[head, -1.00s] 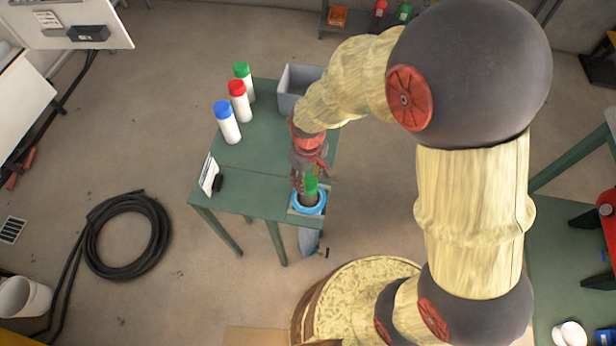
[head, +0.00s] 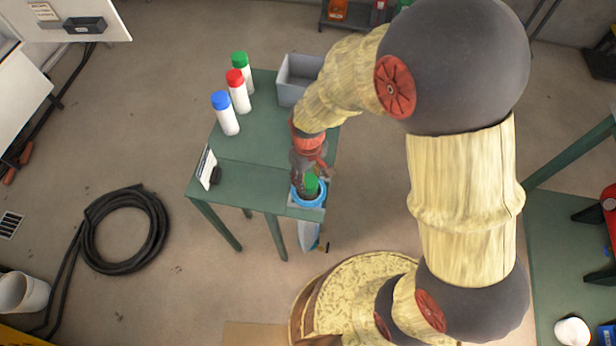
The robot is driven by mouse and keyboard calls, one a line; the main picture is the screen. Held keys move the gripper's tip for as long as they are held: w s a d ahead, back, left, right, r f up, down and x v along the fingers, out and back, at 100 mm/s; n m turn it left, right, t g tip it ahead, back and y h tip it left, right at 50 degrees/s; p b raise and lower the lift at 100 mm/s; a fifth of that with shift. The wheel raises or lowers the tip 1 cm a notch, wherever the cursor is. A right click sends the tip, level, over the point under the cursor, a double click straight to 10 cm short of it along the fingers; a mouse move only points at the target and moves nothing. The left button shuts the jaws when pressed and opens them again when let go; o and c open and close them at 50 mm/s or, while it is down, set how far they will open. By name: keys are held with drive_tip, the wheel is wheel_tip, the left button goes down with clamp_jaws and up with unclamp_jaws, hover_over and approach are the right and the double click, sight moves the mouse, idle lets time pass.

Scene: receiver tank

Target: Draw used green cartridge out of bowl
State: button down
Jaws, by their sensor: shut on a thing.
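The used green cartridge (head: 312,184) has a bright green top and stands in the bowl at the table's near right corner. The bowl shows as a blue ring (head: 308,203) with a clear bluish body (head: 308,237) below the table top. My gripper (head: 313,172) reaches down from above and is shut on the cartridge at its green top. The cartridge's lower part is inside the bowl and hidden. The fingertips are small and partly hidden, so their exact contact is unclear.
White bottles with blue (head: 226,114), red (head: 238,91) and green (head: 242,72) caps stand on the green table (head: 255,145). A grey bin (head: 297,80) stands at the back right. A small sign (head: 206,167) stands at the left edge. A black hose (head: 122,240) lies on the floor.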

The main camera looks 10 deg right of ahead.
drive_tip(key=shift+r, duration=0.1)
drive_tip(key=shift+r+p, duration=2.55)
drive_tip(key=shift+r, duration=0.5)
wheel_tip(320, 180, up, 7)
drive_tip(key=p, duration=0.5)
drive_tip(key=shift+p, duration=0.35)
